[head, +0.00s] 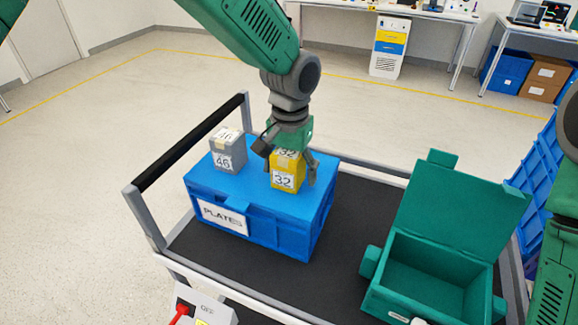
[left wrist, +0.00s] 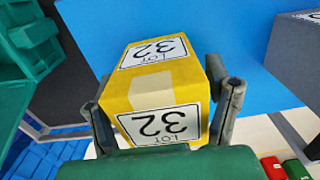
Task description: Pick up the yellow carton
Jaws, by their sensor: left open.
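The yellow carton (head: 286,175) stands on the blue crate (head: 262,227), with white labels reading 32. My left gripper (head: 291,168) is above it and pointing down, with its fingers on either side of the carton. In the left wrist view, the yellow carton (left wrist: 158,90) sits between the two grey fingers of my left gripper (left wrist: 165,112). The fingers are open, and the right finger is very close to the carton; I cannot tell whether it touches. My right gripper is not in view.
A grey carton (head: 228,152) labelled 46 stands on the same crate to the left. An open green box (head: 436,262) is at the right of the black cart deck (head: 345,240). A dark rail (head: 190,143) edges the cart at left. A switch box (head: 205,306) is in front.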

